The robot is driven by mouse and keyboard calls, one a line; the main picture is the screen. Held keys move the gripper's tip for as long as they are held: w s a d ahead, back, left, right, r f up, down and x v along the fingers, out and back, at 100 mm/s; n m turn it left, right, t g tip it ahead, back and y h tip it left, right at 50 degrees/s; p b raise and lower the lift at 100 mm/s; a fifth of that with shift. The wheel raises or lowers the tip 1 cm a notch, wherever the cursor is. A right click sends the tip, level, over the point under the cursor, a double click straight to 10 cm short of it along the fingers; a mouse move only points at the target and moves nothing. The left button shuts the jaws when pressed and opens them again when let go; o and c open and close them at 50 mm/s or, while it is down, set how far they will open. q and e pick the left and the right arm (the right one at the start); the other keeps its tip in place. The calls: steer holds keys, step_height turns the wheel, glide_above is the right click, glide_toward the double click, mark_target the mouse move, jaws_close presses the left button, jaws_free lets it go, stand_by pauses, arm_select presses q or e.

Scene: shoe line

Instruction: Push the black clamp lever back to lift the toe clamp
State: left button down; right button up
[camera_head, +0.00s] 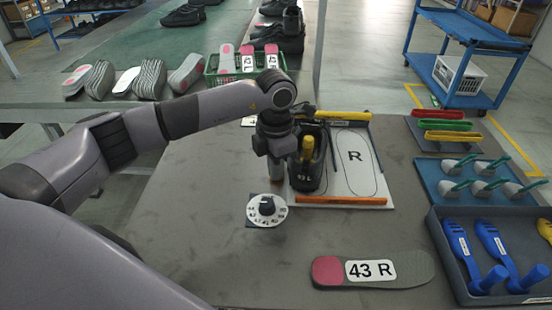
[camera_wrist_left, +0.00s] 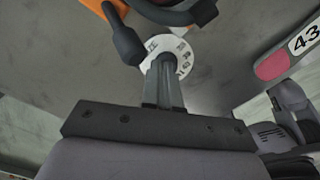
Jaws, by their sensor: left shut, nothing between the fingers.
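My left gripper (camera_head: 275,172) is shut and empty, pointing down just left of the black shoe (camera_head: 312,172) on the white board. A yellow piece (camera_head: 307,148) stands in the shoe's opening. In the left wrist view the shut fingers (camera_wrist_left: 165,80) show over the white dial. A black handle with a thick rounded end (camera_wrist_left: 126,42), which looks like the clamp lever, is beside the fingertips on the left; I cannot tell whether they touch. A curved black part (camera_wrist_left: 178,12) shows at the top. The toe clamp is not clearly visible in the head view, partly behind my arm. My right gripper is out of view.
The dial (camera_head: 267,210) with a black knob lies in front of the gripper. An orange bar (camera_head: 340,200) edges the white board (camera_head: 352,165). A grey insole marked 43 R (camera_head: 372,270) lies in front; a bin with blue pieces (camera_head: 490,255) stands right. The table's left part is clear.

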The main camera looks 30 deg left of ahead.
arm_select(q)
step_height(320, 180, up, 8)
steer(key=p, duration=0.4)
steer(key=shift+f, duration=0.25)
stand_by(0.5)
